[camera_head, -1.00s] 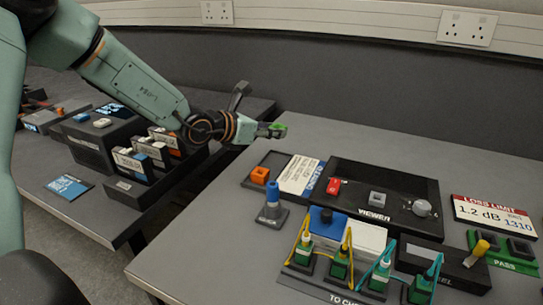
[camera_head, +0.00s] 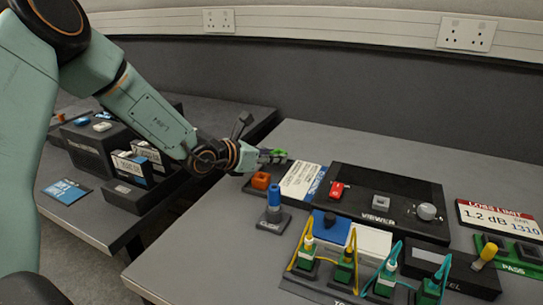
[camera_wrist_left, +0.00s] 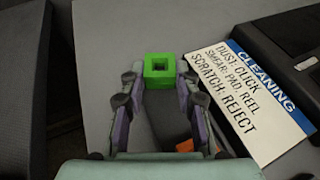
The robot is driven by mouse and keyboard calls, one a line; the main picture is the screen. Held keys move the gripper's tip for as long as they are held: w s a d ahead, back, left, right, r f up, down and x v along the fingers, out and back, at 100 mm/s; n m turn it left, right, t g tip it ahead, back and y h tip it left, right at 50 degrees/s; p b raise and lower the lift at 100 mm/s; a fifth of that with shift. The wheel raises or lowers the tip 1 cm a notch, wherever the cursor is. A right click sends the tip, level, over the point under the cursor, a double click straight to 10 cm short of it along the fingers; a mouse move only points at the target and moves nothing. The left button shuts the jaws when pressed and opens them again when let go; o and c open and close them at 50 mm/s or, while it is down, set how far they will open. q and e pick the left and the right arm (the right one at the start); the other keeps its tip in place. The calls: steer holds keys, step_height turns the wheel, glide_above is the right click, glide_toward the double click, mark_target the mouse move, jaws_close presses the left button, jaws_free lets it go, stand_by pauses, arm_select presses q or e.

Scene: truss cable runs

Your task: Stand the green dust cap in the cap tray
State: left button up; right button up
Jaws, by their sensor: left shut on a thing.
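The green dust cap (camera_head: 282,153) is a small square block with a square hole in its top. In the left wrist view the cap (camera_wrist_left: 160,70) sits upright between my left fingertips, hole facing the camera. My left gripper (camera_head: 274,156) is shut on it, at the back of the dark cap tray (camera_head: 250,188). An orange cap (camera_head: 261,180) stands in the front part of the tray. The gripper hides much of the tray, and I cannot tell whether the green cap touches it. My right gripper is not in view.
The cleaning card (camera_head: 302,182) lies right of the tray, beside the black viewer (camera_head: 375,205). A blue clicker (camera_head: 274,197) stands upright just in front. Several green connectors with yellow and teal cables stand at the front right. Bare table lies behind the tray.

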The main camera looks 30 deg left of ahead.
arm_select(q)
steer(key=shift+w+f, duration=0.1)
steer(key=shift+f, duration=0.35)
steer(key=o, duration=0.4)
steer(key=shift+r, duration=0.15)
steer(key=o, duration=0.3)
steer(key=shift+o, duration=0.2)
